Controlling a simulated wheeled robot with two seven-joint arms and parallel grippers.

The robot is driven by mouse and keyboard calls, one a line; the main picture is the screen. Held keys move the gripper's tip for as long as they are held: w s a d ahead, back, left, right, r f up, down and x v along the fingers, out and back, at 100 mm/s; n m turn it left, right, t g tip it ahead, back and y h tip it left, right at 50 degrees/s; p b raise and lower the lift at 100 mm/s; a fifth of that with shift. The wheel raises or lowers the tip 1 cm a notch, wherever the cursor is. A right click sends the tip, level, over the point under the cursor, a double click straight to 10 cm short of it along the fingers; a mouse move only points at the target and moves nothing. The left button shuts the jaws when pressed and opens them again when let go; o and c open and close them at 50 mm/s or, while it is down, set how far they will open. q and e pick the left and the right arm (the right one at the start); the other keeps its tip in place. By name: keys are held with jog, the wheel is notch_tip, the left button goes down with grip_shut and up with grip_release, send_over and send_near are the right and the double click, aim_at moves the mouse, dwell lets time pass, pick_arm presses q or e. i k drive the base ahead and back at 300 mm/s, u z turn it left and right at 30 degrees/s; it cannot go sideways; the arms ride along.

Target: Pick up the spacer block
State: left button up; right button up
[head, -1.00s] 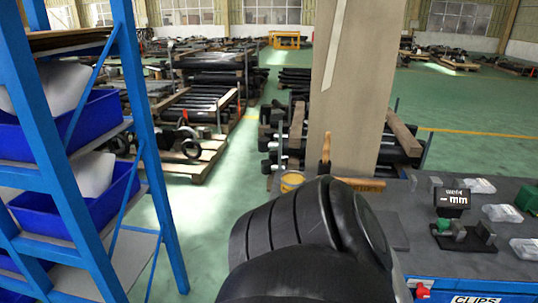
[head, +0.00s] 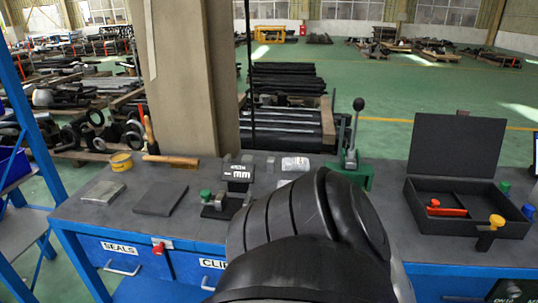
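I cannot tell for certain which object is the spacer block. A small grey block (head: 271,164) stands on the dark workbench top (head: 190,180), right of the mm display (head: 237,172). A flat, silvery rectangular piece (head: 103,192) lies near the bench's left end. A dark flat plate (head: 160,199) lies beside it. A large black rounded arm part of mine fills the lower middle and hides part of the bench. Neither gripper shows.
A concrete column (head: 190,75) rises behind. A blue shelf rack (head: 35,135) is at left.

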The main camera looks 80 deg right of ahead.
aim_at(271, 163)
jog(key=k, duration=0.1)
jog(key=z, duration=1.45)
